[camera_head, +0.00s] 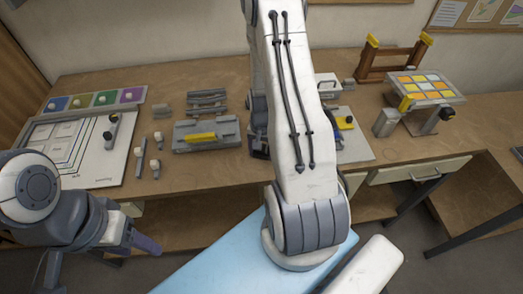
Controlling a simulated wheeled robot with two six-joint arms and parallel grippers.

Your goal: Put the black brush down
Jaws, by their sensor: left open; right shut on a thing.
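My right gripper (259,142) is at the middle of the bench, low by the surface, largely hidden behind my own white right arm. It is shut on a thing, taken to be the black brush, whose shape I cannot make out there. My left gripper (139,230) is open and empty in front of the bench's left front edge, well apart from the things on it.
A white board (98,165) with a dark-knobbed tool (112,121) lies at left, below coloured squares (98,99). Several small pale-headed pieces (157,141) stand right of it. A grey holder with a yellow bar (203,137) is mid-bench. A coloured tile panel (424,88) stands at right.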

